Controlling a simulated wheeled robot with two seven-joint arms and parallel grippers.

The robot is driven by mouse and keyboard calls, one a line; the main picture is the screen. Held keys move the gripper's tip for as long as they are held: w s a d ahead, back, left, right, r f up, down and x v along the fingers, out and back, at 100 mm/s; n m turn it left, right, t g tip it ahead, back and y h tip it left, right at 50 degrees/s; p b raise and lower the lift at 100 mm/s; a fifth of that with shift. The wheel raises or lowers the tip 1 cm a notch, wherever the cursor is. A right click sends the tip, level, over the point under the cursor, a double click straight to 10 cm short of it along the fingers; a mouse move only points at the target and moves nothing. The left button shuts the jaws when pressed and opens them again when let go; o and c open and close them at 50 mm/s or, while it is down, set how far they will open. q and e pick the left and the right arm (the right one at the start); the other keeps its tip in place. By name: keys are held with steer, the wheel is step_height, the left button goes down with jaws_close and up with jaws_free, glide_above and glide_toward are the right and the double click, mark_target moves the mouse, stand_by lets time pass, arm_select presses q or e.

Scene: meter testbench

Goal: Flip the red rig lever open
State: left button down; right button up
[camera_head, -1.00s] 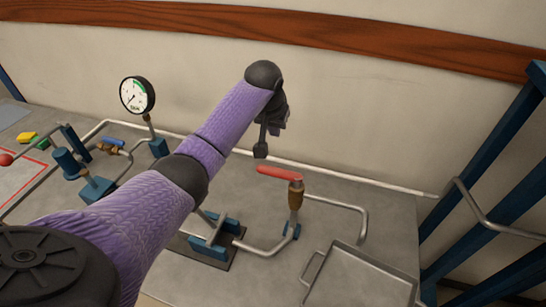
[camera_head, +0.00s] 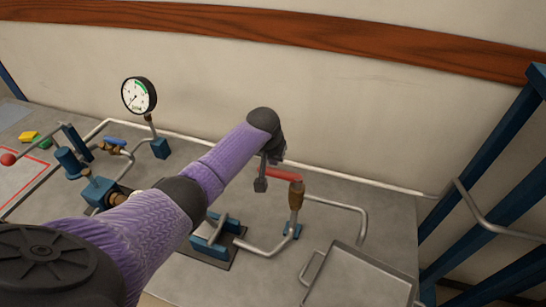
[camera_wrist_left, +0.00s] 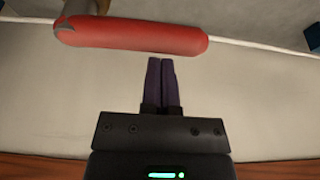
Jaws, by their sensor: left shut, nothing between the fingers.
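The red lever (camera_head: 284,174) sits on top of a brass valve (camera_head: 296,196) on a pipe in the middle right of the bench, and points left from the valve. In the left wrist view the red lever (camera_wrist_left: 135,35) lies across the picture just beyond the fingertips. My left gripper (camera_head: 261,185) is shut and empty, pointing down beside the lever's free end. In the left wrist view its fingers (camera_wrist_left: 161,64) are together, with a small gap showing between the tips and the lever. Part of the lever is hidden behind the gripper in the head view. My right gripper is not in view.
A pressure gauge (camera_head: 138,95) stands at the back left. A blue clamp fixture (camera_head: 214,238) is on the bench in front, and a grey tray (camera_head: 360,278) is at front right. Blue frame posts (camera_head: 485,160) rise at the right. The wall is close behind.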

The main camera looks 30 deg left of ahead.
arm_select(q)
steer(key=shift+s+n+p, duration=0.2)
steer(key=shift+n+p, duration=0.1)
steer(key=shift+p, duration=0.3)
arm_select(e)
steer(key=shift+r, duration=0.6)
arm_select(q)
steer(key=shift+s+n+p, duration=0.15)
steer(key=shift+n+p, duration=0.15)
steer(key=shift+p, duration=0.1)
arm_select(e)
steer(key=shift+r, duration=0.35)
